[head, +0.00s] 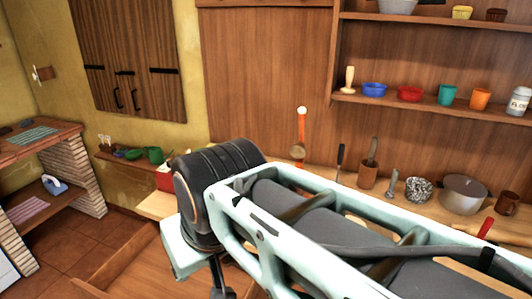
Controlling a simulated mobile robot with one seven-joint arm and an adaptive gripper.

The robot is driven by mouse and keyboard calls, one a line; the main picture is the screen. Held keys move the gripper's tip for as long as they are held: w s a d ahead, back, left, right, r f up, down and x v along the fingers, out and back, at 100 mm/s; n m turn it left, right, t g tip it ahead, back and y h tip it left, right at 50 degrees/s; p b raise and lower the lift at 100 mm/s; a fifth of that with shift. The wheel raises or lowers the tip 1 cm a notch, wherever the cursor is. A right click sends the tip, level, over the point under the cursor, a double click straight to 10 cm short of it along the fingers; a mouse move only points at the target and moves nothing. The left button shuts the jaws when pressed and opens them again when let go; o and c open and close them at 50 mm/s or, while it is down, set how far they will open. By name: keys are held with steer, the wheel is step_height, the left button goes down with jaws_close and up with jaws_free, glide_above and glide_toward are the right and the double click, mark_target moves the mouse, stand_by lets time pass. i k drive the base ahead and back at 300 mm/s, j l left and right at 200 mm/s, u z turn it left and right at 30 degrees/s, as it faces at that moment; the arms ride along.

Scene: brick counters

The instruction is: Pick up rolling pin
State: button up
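A red-handled piece (486,228) shows on the counter at the right, partly hidden behind my arm. It may be the rolling pin's handle, but I cannot be sure. A pale wooden upright object (348,80) stands at the left end of the lower shelf; it is too small to identify. My arm crosses the lower middle of the view. A dark part of my gripper (221,287) seems to show below the arm's end at the bottom edge. Its fingertips are not clear, and I see nothing held.
The counter along the wall holds a wooden utensil holder (368,176), a speckled bowl (418,189), a metal pot (465,194) and a brown mug (507,202). Colored cups and bowls fill the shelf (430,103) above. A brick counter (35,142) with an iron stands left.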

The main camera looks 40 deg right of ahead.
mark_target(509, 237)
steer(key=z, duration=3.1)
steer(key=i+l, duration=0.25)
steer(key=i+l+u, duration=0.15)
steer(key=l, duration=0.25)
steer(key=i+l, duration=0.3)
steer(key=i+l+u, duration=0.15)
steer(key=l, duration=0.3)
steer(key=i+l, duration=0.25)
steer(key=l, duration=0.15)
steer(key=i+l+u, duration=0.15)
steer(key=l, duration=0.2)
steer(key=i+l, duration=0.25)
steer(key=l, duration=0.2)
steer(key=k+l, duration=0.25)
